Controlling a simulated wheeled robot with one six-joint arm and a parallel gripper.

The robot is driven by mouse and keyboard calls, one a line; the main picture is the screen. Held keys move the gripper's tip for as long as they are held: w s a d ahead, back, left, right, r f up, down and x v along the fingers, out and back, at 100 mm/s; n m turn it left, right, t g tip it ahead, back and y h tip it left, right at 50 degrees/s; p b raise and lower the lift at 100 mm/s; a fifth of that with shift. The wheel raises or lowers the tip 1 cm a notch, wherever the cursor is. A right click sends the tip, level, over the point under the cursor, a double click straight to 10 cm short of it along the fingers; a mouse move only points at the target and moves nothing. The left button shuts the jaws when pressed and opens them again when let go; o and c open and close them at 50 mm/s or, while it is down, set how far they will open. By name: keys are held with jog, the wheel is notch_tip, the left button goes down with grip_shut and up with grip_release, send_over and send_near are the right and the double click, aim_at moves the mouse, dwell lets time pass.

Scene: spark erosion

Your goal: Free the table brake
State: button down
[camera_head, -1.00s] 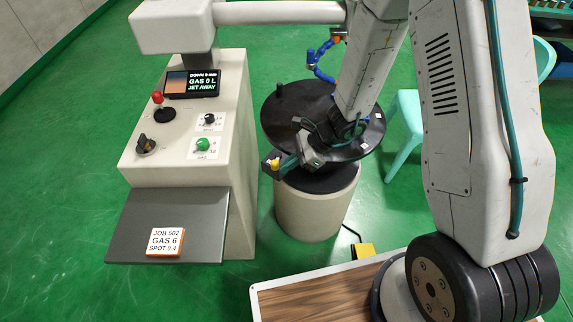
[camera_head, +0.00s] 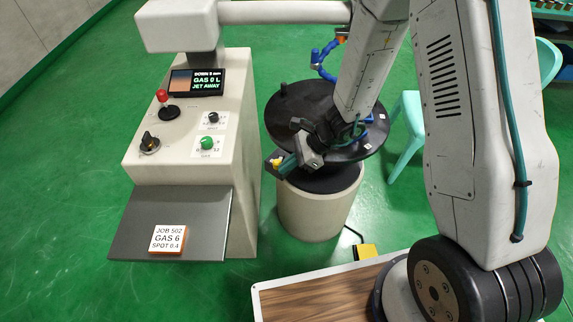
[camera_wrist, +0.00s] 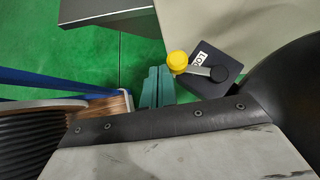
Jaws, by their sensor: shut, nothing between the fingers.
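The brake lever shows in the wrist view as a yellow knob (camera_wrist: 178,60) on a short arm, pivoting on a dark block (camera_wrist: 212,62). The block has a white label partly covered by the lever; it seems to begin "LO". In the head view the knob (camera_head: 277,162) is at the front left of the round black table (camera_head: 350,150). My gripper (camera_wrist: 157,72) has teal fingers, shut and empty, just left of the knob. I cannot tell whether they touch it. It also shows in the head view (camera_head: 287,163), partly hidden by my wrist.
A console (camera_head: 240,150) on the left has a screen (camera_head: 195,82) reading GAS 0 L and JET AWAY, a red-topped lever (camera_head: 162,97) and knobs. A job card (camera_head: 168,238) lies on its grey shelf (camera_head: 130,225). A turquoise stool (camera_head: 405,120) stands right of the table.

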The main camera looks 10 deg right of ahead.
jog(key=s+d+r, duration=0.6)
jog(key=d+r, duration=0.1)
jog(key=d, duration=0.2)
jog(key=shift+s, duration=0.15)
dwell(0.4)
